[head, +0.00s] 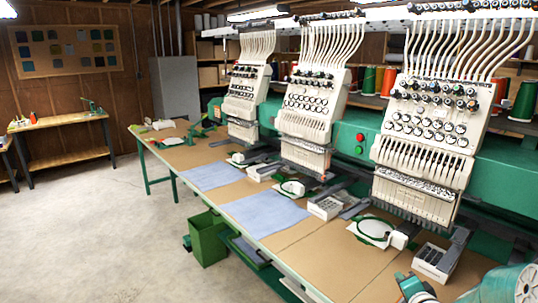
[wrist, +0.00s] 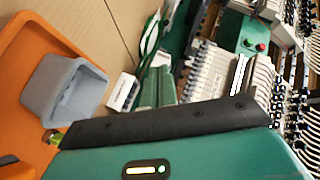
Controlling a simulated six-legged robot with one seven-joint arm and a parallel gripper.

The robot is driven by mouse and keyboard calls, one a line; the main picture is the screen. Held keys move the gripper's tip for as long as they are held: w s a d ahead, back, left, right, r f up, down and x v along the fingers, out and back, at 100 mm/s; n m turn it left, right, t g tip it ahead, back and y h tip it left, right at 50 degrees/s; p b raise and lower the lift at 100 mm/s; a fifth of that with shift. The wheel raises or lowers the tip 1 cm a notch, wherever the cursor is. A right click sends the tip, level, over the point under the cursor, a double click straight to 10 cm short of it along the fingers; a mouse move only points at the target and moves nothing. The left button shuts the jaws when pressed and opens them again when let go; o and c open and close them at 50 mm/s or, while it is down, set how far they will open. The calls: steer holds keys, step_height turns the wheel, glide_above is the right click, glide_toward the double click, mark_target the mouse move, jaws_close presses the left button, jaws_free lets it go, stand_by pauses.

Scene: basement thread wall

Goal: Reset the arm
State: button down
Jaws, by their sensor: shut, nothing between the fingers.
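Parts of my arm (head: 505,285), teal and white, show at the bottom right of the head view. My gripper's fingers do not show clearly in either view. The wrist view is tilted and looks over a green casing (wrist: 200,160) with a black padded bar (wrist: 165,125) and a small lit strip; it seems to be my own body. An orange surface (wrist: 25,75) with a grey open bin (wrist: 62,88) is at the left of the wrist view.
Three embroidery heads (head: 430,110) stand along a long table (head: 310,240) bearing blue cloths (head: 265,212), hoops (head: 372,230) and small grey boxes (head: 435,260). A green bin (head: 207,238) stands on the floor by the table's front. The concrete floor (head: 100,235) at left is clear.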

steer(key=s+a+r+n+g+h, duration=0.2)
steer(key=s+a+r+n+g, duration=0.35)
steer(key=s+a+r, duration=0.35)
steer(key=s+a+r+n+g+y, duration=0.2)
steer(key=s+a+n, duration=0.5)
steer(key=s+a, duration=0.5)
steer(key=s+r+g, duration=0.1)
steer(key=s+r, duration=0.1)
steer(key=s, duration=0.2)
steer(key=shift+a+r+y, duration=0.15)
steer(key=shift+r+y, duration=0.05)
steer(key=shift+y, duration=0.2)
steer(key=shift+s+n+g, duration=0.1)
steer(key=shift+n+g, duration=0.15)
